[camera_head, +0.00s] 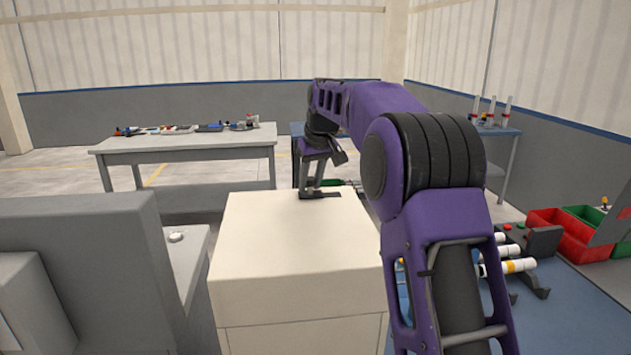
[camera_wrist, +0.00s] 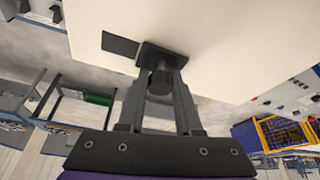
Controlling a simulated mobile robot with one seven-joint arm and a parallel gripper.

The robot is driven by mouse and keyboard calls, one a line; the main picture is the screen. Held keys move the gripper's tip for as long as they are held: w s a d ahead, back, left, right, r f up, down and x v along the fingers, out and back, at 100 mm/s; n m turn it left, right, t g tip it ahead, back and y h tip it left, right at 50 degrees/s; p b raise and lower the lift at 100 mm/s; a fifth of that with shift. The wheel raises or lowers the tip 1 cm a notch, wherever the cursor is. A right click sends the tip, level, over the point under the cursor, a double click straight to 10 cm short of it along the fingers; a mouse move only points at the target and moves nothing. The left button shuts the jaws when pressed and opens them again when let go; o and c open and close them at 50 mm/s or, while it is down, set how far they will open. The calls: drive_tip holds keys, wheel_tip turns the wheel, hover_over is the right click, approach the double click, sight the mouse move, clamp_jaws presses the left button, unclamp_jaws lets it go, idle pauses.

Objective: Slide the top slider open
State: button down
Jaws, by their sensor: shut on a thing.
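The top slider is a small black piece with a dark knob (camera_wrist: 160,84) on the cream cabinet (camera_head: 300,240), close to the edge of its top. A flat dark rectangle (camera_wrist: 120,44) lies beside it on the top in the wrist view; I cannot tell whether it is an opening or a plate. My gripper (camera_head: 312,192) points down at the cabinet top in the head view. In the wrist view its two fingers (camera_wrist: 161,78) are shut on the slider's knob, one on each side. The fingers partly hide the slider in the head view.
A grey table (camera_head: 185,143) with small parts stands behind on the left. A blue-topped table (camera_head: 480,128) with clear tubes is behind on the right. Red bins (camera_head: 560,237) and a rack of white pipes (camera_head: 505,268) are at right. A grey unit (camera_head: 80,240) stands left of the cabinet.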

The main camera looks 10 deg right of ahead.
drive_tip(key=c, duration=0.6)
unclamp_jaws()
drive_tip(key=shift+a, duration=0.35)
drive_tip(key=shift+d, duration=0.1)
drive_tip(key=shift+r, duration=0.2)
drive_tip(key=v, duration=1.7)
drive_tip(key=shift+s+d, duration=0.15)
drive_tip(key=shift+d, duration=0.05)
drive_tip(key=shift+a, duration=0.1)
